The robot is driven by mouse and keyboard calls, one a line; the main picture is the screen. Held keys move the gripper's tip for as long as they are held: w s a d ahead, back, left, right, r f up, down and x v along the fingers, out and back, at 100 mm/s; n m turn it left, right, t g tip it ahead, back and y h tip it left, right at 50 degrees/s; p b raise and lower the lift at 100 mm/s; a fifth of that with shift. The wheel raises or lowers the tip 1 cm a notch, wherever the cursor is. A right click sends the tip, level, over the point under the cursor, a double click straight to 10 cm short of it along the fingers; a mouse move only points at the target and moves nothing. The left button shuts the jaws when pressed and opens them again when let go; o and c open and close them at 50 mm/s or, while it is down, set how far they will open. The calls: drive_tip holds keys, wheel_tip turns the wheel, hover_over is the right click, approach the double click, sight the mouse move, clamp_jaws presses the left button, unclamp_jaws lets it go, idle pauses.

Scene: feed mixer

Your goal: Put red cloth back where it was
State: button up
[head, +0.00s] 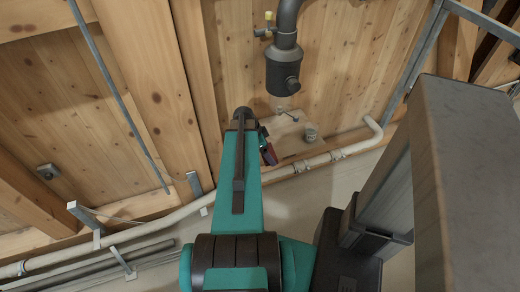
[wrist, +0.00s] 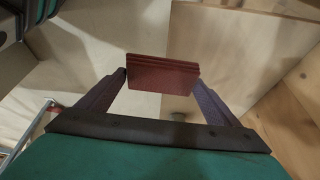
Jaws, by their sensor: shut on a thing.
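The red cloth (wrist: 162,77) is a folded, layered dark red block in the wrist view. My gripper (wrist: 161,82) is shut on it, with one purple-grey finger at each side. In the head view my gripper (head: 267,148) is mostly hidden behind my teal arm, and a small dark red piece of the cloth (head: 270,156) shows beside it. The cloth is held up near a pale wooden board (head: 285,128). What lies directly under the cloth cannot be told.
A grey cup-like container (head: 310,132) and a small tool-like item (head: 288,116) are on the board. A dark pipe with a canister (head: 283,70) stands above it. A pale pipe (head: 310,163) runs along the board's near side. Wooden panels and beams surround the area.

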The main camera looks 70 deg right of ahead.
drive_tip(key=a+p, duration=0.7)
drive_tip(key=a, duration=0.3)
drive_tip(key=shift+f+n, duration=0.25)
drive_tip(key=shift+n, duration=0.15)
drive_tip(key=shift+w+f+b, duration=0.1)
drive_tip(key=shift+f+b, duration=0.05)
drive_tip(key=shift+b, duration=0.2)
drive_tip(key=d+b, duration=0.1)
drive_tip(key=b, duration=0.1)
drive_tip(key=d+b, duration=0.1)
drive_tip(key=b, duration=0.1)
drive_tip(key=w+d+b, duration=0.1)
drive_tip(key=b, duration=0.2)
drive_tip(key=shift+w+d+f, duration=0.1)
drive_tip(key=shift+d+f, duration=0.15)
drive_tip(key=b, duration=0.3)
drive_tip(key=d+b, duration=0.1)
drive_tip(key=b, duration=0.2)
drive_tip(key=shift+w+d, duration=0.2)
drive_tip(key=shift+w, duration=0.05)
